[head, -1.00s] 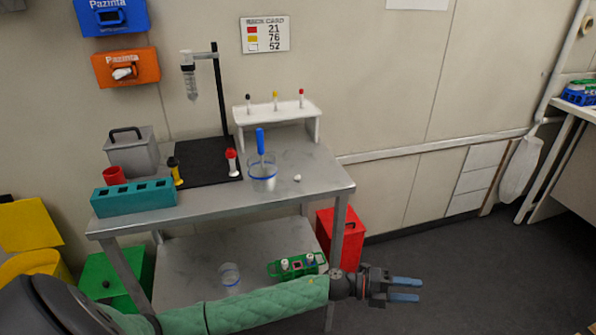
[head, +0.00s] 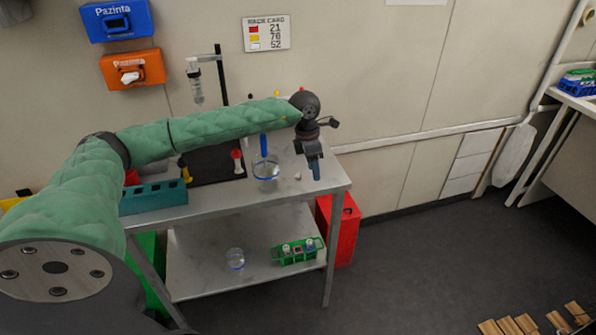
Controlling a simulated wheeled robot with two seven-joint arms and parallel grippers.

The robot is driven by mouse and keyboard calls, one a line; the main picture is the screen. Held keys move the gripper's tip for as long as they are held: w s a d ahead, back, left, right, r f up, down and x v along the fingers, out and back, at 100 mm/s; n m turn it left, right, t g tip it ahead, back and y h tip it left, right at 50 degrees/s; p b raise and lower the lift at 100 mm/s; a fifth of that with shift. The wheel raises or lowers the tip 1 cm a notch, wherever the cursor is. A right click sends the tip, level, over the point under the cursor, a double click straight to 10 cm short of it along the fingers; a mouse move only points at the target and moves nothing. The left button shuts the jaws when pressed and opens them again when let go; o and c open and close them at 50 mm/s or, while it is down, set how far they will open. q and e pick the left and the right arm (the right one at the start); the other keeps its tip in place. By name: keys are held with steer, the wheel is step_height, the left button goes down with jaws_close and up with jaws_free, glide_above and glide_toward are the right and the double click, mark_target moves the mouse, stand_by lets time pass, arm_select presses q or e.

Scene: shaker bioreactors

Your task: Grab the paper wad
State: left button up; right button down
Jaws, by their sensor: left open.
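The paper wad (head: 298,177) is a tiny white lump on the metal table top (head: 240,205), right of the glass beaker. My left gripper (head: 315,174) points down at the right end of the table, just right of the wad and apart from it in the picture. My right gripper is not in view.
The beaker (head: 266,183) with a blue-handled tool stands left of the wad. A teal rack (head: 153,197) and a red-capped tube (head: 238,162) are further left. A green rack (head: 298,251) sits on the lower shelf.

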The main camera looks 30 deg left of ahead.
mark_target(298, 174)
arm_select(q)
steer(key=a, duration=0.2)
steer(key=a+r+y, duration=0.1)
steer(key=a, duration=0.1)
steer(key=a+r+y, duration=0.1)
steer(key=a, duration=0.1)
steer(key=shift+w+r, duration=0.1)
steer(key=shift+r, duration=0.1)
steer(key=shift+a+f+p, duration=0.1)
steer(key=shift+f+p, duration=0.05)
steer(key=shift+p, duration=0.15)
step_height(298, 174, down, 2)
steer(key=shift+f+p, duration=0.1)
steer(key=shift+p, duration=0.3)
steer(key=f+p, duration=0.1)
steer(key=f, duration=0.1)
steer(key=f+p, duration=0.2)
steer(key=shift+w+d, duration=0.1)
steer(key=shift+d, duration=0.1)
steer(key=shift+f, duration=0.55)
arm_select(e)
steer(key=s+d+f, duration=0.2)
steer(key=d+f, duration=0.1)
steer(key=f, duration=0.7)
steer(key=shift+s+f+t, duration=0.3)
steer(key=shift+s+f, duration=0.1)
arm_select(q)
jaws_close()
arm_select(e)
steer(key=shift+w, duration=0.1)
